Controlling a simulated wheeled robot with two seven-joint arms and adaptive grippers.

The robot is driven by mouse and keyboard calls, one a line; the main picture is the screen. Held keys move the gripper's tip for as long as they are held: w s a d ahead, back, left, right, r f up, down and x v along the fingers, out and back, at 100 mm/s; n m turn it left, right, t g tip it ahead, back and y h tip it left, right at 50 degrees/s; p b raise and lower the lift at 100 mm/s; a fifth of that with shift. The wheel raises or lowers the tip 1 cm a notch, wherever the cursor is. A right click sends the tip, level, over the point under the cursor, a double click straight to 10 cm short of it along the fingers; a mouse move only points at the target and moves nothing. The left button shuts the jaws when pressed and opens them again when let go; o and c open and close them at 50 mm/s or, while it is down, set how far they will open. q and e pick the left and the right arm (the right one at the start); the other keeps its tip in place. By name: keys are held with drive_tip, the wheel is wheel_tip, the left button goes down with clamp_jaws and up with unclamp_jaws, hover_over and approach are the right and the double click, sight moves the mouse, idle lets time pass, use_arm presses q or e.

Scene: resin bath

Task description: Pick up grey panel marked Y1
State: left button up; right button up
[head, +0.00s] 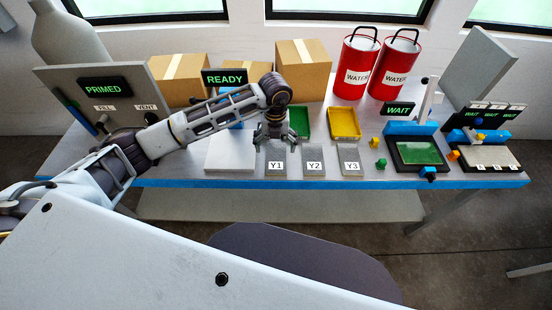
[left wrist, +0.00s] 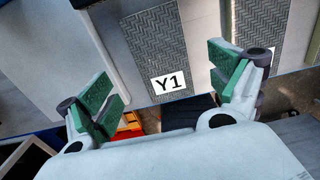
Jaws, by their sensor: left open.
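The grey panel marked Y1 (head: 276,166) lies on the table near its front edge, left of panels Y2 (head: 314,166) and Y3 (head: 350,166). My left gripper (head: 273,137) is above the back part of panel Y1, open and empty. In the left wrist view, panel Y1 (left wrist: 164,48) shows its woven texture and white label between and beyond the two green fingertips of the left gripper (left wrist: 162,93). The fingers look apart from the panel. Part of panel Y2 (left wrist: 253,35) shows behind the right finger. My right gripper is not in view.
A white block (head: 229,156) sits just left of Y1. Behind the panels are a green tray (head: 299,122) and a yellow tray (head: 344,123). Cardboard boxes (head: 303,70) and red water cans (head: 355,66) stand at the back. The blue table edge (head: 330,184) is close in front.

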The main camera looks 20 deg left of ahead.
sight(276, 156)
use_arm(q)
drive_tip(key=shift+d+f+p, duration=0.1)
drive_tip(key=shift+f+p, duration=0.5)
drive_tip(key=shift+f, duration=2)
drive_tip(key=c, duration=1.1)
